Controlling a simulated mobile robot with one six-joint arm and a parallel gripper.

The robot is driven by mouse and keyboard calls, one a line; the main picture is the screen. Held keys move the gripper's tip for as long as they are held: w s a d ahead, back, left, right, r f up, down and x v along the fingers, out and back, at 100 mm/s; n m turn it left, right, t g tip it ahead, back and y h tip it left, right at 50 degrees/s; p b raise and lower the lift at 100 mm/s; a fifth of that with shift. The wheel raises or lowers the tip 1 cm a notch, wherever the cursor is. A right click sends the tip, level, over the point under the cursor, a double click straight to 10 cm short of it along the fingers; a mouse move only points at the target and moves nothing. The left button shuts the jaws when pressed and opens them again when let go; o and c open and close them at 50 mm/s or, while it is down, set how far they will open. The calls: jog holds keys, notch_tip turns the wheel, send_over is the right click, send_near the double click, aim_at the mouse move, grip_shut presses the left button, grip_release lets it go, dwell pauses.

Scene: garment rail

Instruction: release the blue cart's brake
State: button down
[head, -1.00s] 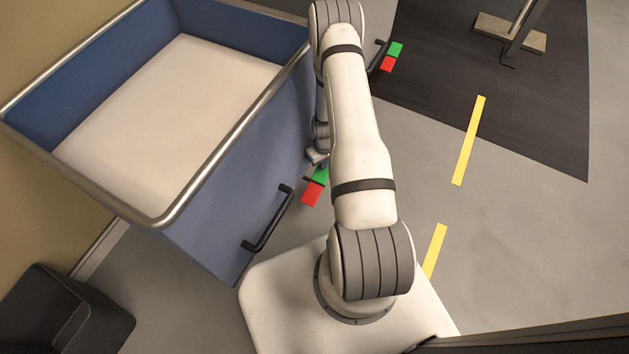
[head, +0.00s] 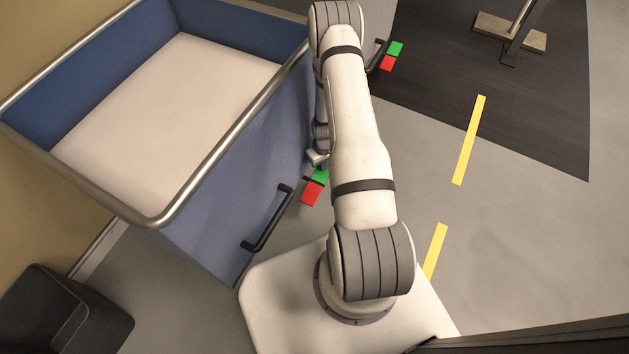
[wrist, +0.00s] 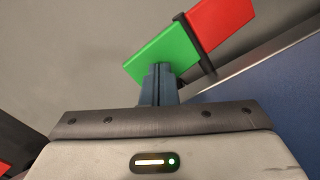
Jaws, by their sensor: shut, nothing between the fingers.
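The blue cart (head: 205,225) stands at left in the head view, with a steel rim and a white load inside. A pedal with a red half (head: 312,194) and a green half (head: 320,177) sticks out low at its side. The wrist view shows the green half (wrist: 163,52) close up, the red half (wrist: 220,22) beyond, and a dark bar between them. My gripper (wrist: 158,75) is shut and empty, its fingertips at the green half's near edge. I cannot tell whether they touch. In the head view my arm partly hides my gripper (head: 317,159).
A second red and green pedal (head: 392,56) shows farther back. A dark mat (head: 490,100) bears the foot of a stand (head: 510,33). A black bin (head: 65,312) is at lower left.

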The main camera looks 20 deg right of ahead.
jog(key=shift+s+f+b, duration=0.1)
jog(key=shift+f+b, duration=0.75)
jog(key=shift+f, duration=0.25)
dwell(0.3)
jog(key=shift+r+p, duration=2.25)
jog(key=shift+r, duration=1.3)
jog(key=shift+f, duration=0.1)
